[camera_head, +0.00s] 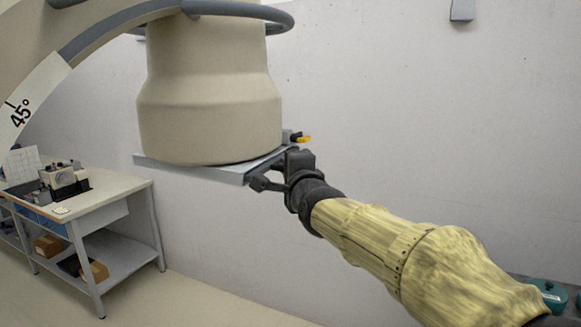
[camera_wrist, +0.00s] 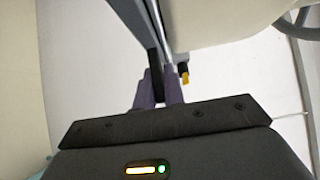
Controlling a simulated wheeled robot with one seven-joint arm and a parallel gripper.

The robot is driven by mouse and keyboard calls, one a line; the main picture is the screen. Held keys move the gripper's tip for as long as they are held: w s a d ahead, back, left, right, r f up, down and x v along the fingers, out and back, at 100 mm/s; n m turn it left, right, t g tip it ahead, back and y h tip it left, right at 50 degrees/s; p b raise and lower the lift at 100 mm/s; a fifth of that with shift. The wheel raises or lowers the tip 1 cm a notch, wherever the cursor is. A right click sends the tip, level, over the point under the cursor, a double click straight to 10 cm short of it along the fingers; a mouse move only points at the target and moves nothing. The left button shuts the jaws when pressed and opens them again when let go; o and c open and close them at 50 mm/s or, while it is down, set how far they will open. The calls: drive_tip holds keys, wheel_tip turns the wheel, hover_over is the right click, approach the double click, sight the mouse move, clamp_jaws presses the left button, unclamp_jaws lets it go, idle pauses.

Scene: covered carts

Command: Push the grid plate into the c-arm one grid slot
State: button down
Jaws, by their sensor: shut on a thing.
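The c-arm one detector head (camera_head: 208,105) is a large cream housing at the upper middle of the head view. A flat light-grey plate, which I take for the grid plate (camera_head: 195,172), shows along its underside and juts out to the right. How deep it sits in the slot is hidden. My gripper (camera_head: 272,178) is at its right edge, shut on it. In the wrist view, my gripper (camera_wrist: 160,92) has its dark fingers closed around the thin plate edge (camera_wrist: 165,42), beside the cream housing. A yellow-tipped black catch (camera_head: 301,138) is just beyond the fingers.
A grey ring rail (camera_head: 278,18) curves above the housing. A workbench (camera_head: 110,190) with a small apparatus (camera_head: 65,178) and boxes on its lower shelf stands at left. Teal objects (camera_head: 548,292) are at bottom right. The space before the wall right of the housing is free.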

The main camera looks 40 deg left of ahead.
drive_tip(key=shift+s+a+r+p, duration=0.1)
drive_tip(key=shift+a+r+p, duration=0.05)
drive_tip(key=shift+a+p, duration=0.2)
drive_tip(key=c, duration=1.4)
unclamp_jaws()
drive_tip(key=shift+a+f, duration=0.1)
drive_tip(key=shift+f, duration=0.1)
drive_tip(key=b+v, duration=0.8)
drive_tip(key=v, duration=0.9)
drive_tip(key=shift+s+b, duration=0.2)
drive_tip(key=shift+b, duration=0.1)
drive_tip(key=shift+r, duration=0.1)
